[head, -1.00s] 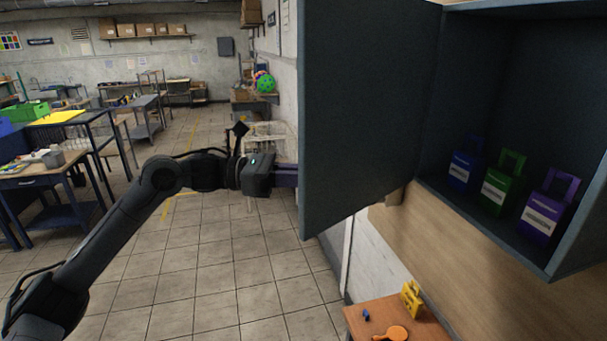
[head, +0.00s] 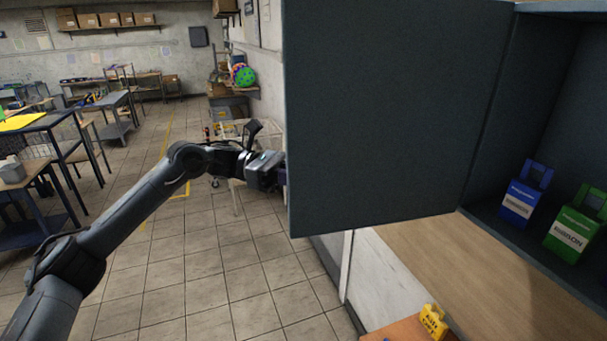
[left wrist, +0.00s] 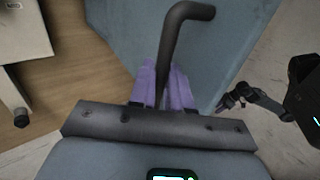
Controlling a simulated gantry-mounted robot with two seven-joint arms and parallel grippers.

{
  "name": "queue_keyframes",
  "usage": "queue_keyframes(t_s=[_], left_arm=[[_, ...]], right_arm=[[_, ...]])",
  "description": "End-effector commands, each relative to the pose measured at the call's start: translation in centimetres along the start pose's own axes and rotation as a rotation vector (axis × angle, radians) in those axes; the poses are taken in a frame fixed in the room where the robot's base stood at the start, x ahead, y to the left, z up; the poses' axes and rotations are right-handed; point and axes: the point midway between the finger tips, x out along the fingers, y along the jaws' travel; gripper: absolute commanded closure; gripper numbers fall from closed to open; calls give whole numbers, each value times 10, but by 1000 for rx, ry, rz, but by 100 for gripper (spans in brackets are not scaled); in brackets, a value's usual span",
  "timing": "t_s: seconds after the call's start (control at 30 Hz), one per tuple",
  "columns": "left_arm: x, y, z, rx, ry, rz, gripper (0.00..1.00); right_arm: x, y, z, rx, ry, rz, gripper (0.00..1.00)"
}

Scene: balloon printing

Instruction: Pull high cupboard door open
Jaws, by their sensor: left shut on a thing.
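The dark grey-blue cupboard door (head: 385,120) stands swung out from the high cupboard (head: 556,115), whose inside shows on the right. My left gripper (head: 280,174) is at the door's left edge in the head view, its fingertips hidden behind the door. In the left wrist view, the purple fingers of my left gripper (left wrist: 165,90) are shut on the dark bent bar handle (left wrist: 186,14) of the door (left wrist: 135,35). An arm with small purple fingers, apparently my right gripper (left wrist: 232,102), shows at the right of that view, too small to tell its opening.
A blue box (head: 520,200) and a green box (head: 575,228) with handles stand inside the cupboard. A yellow item (head: 433,320) sits on a low wooden surface (head: 395,330) below. Tables stand far left; the tiled floor between is clear.

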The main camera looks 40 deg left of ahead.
Motion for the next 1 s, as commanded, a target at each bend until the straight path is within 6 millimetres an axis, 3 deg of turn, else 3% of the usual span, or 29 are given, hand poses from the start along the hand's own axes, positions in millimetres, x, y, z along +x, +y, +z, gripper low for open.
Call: queue_keyframes(t_s=[0.4, 0.43, 0.53, 1.0], left_arm=[[6, 0, -2, -1, 2, -3, 100], [6, 0, -2, -1, 2, -4, 80], [5, 0, -2, -1, 2, -3, 65], [-5, 0, -2, 1, 2, 1, 65]], right_arm=[[0, 1, 0, 1, 0, 1, 57], [0, 0, 0, 1, 0, 1, 57], [0, 0, 1, 1, -2, 0, 57], [2, 1, 1, -1, -1, 2, 57]])
